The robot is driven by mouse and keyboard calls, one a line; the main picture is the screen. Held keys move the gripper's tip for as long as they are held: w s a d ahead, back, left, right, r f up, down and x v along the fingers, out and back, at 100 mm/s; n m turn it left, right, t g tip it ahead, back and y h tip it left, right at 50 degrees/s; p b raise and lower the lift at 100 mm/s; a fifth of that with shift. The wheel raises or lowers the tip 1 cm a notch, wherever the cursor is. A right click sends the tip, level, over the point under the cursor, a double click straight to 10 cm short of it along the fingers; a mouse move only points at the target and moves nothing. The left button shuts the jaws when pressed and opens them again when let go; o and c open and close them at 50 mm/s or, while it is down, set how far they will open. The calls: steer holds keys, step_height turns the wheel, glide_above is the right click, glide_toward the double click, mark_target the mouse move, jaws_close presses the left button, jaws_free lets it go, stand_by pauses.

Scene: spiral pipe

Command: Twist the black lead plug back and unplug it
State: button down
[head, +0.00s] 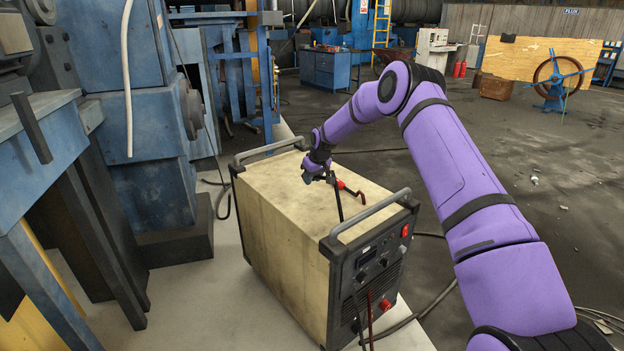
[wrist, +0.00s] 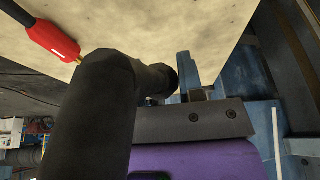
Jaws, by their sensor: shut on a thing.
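The welding machine (head: 290,230) is a pale box with a dark front panel and two top handles. My gripper (head: 322,177) is above its top, well behind the front panel. It is shut on the black lead plug, which fills the middle of the wrist view (wrist: 95,110) as a thick dark bent shape. A thin black length (head: 338,203) hangs below my gripper in the head view. The plug's tip and the jaw contact are mostly hidden. A red plug (wrist: 52,38) with a brass tip lies on the machine top; it also shows in the head view (head: 342,185).
The front handle (head: 370,216) rises at the panel's top edge. A red cable (head: 370,310) and a dark cable (head: 359,320) hang at the panel. Blue machinery (head: 140,150) stands close on the left. Open floor (head: 520,170) lies to the right.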

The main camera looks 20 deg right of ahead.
mark_target(311, 199)
steer(key=shift+d+f, duration=0.15)
steer(key=shift+f, duration=3.15)
steer(key=c, duration=0.7)
jaws_free()
steer(key=shift+o, duration=0.2)
steer(key=v, duration=1.1)
steer(key=shift+s+f, duration=0.1)
